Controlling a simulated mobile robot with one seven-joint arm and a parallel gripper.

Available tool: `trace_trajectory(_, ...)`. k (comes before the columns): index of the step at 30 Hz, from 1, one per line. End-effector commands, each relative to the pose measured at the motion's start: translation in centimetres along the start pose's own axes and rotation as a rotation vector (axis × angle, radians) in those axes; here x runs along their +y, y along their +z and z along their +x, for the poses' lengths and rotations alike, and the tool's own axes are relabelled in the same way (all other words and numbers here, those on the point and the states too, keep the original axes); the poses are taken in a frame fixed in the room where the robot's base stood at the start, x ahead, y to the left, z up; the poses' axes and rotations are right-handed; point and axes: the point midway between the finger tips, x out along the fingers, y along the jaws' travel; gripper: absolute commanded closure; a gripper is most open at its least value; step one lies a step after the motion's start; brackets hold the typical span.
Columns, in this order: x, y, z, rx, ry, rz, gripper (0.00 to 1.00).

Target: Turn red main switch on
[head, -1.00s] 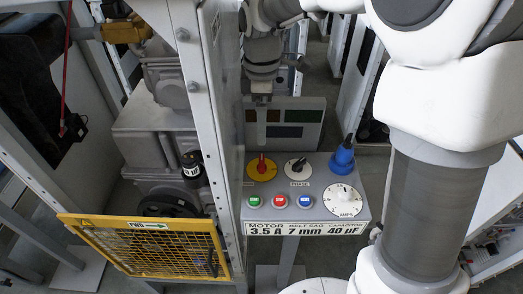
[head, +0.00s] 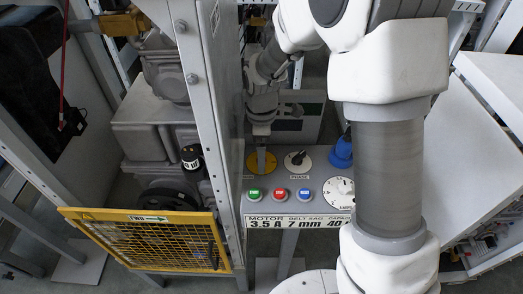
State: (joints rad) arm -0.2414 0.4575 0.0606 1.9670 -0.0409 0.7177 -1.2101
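The red main switch has a round yellow plate (head: 251,164) on the grey control box, left of a black selector knob. My gripper (head: 261,166) reaches down over this plate from above and hides the red knob. The fingers are seen edge-on, so I cannot tell whether they are open or shut, or whether they touch the knob.
The black knob on its white plate (head: 298,161) and a blue plug (head: 341,150) stand to the right. Green (head: 255,194), red (head: 280,194) and blue (head: 304,195) buttons line the front. A grey post (head: 207,130) rises close on the left. My arm partly covers the white AMPS dial (head: 338,195).

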Motion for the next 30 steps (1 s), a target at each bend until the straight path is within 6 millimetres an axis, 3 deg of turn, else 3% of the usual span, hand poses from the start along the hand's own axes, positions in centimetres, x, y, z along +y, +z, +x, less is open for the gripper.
trace_trajectory(2,0.00,0.00,-0.01,0.000,0.000,0.000,0.02)
trace_trajectory(16,0.01,0.00,-0.05,0.000,0.000,0.000,0.86)
trace_trajectory(30,0.01,0.00,0.01,0.000,0.000,0.126,0.86)
